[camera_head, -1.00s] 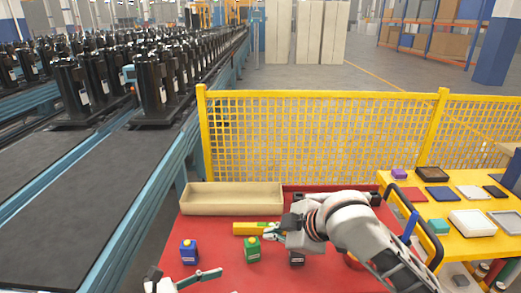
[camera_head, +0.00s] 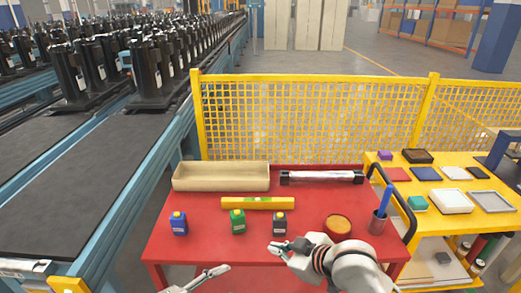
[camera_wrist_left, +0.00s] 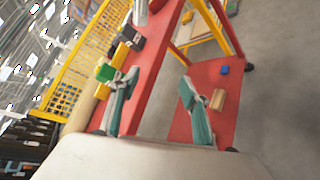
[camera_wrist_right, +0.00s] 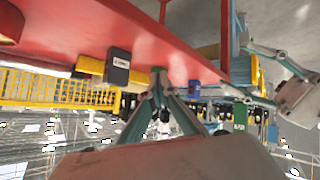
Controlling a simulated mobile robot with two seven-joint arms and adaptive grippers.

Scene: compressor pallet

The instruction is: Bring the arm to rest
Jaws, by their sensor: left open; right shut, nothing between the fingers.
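My right gripper (camera_head: 282,248) is shut and empty above the front part of the red table, just in front of the black bottle. In the right wrist view its fingers (camera_wrist_right: 160,80) meet at the tips. My left gripper (camera_head: 215,272) shows only in part at the bottom of the head view, by the table's front edge. In the left wrist view its two fingers (camera_wrist_left: 155,98) stand wide apart with nothing between them.
A yellow fence (camera_head: 310,120) stands behind.

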